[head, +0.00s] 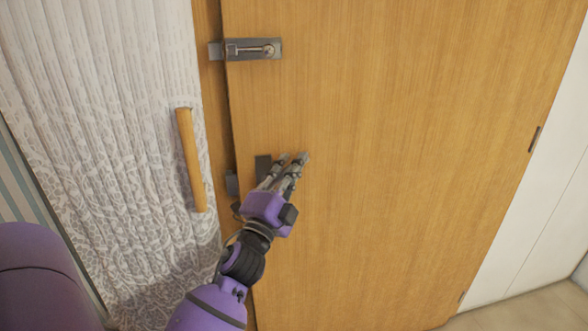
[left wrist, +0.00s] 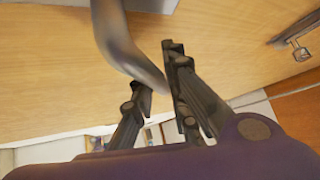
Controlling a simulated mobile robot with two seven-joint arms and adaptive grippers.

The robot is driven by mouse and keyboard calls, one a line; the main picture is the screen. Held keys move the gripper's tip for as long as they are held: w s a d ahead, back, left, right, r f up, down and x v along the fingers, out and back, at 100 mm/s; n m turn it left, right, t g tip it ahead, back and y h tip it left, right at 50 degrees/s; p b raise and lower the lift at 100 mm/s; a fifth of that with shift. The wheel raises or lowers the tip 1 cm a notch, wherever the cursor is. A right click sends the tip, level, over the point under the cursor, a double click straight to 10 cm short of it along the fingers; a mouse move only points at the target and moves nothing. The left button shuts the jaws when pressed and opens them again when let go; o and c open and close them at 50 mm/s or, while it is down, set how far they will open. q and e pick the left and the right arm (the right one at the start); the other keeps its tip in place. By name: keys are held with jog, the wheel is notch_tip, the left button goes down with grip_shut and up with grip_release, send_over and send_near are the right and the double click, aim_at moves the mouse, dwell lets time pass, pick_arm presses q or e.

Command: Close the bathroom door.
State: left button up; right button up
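The wooden bathroom door (head: 400,130) fills most of the head view. Its left edge stands close to the wooden frame (head: 207,20), with a dark line between them; I cannot tell whether it is flush. A metal latch (head: 253,49) sits high on the door near that edge. My left gripper (head: 294,157) is in front of the door, beside a dark plate (head: 263,164) that it partly hides. In the left wrist view, its fingers (left wrist: 157,68) are apart, next to a curved grey handle (left wrist: 128,45); contact is unclear. My right gripper is out of view.
A white patterned panel (head: 95,110) with a wooden bar handle (head: 191,160) is left of the door. A white wall or cabinet (head: 530,230) stands at the right. Some floor (head: 525,308) shows at the lower right.

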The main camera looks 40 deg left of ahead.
pick_arm(q)
jog(key=o, duration=0.5)
jog(key=shift+r, duration=0.15)
jog(key=shift+s, duration=0.2)
jog(key=shift+s+d+f, duration=0.1)
jog(key=shift+s+f, duration=0.2)
jog(key=shift+f, duration=0.1)
jog(key=v, duration=1.1)
jog(key=shift+r, duration=0.15)
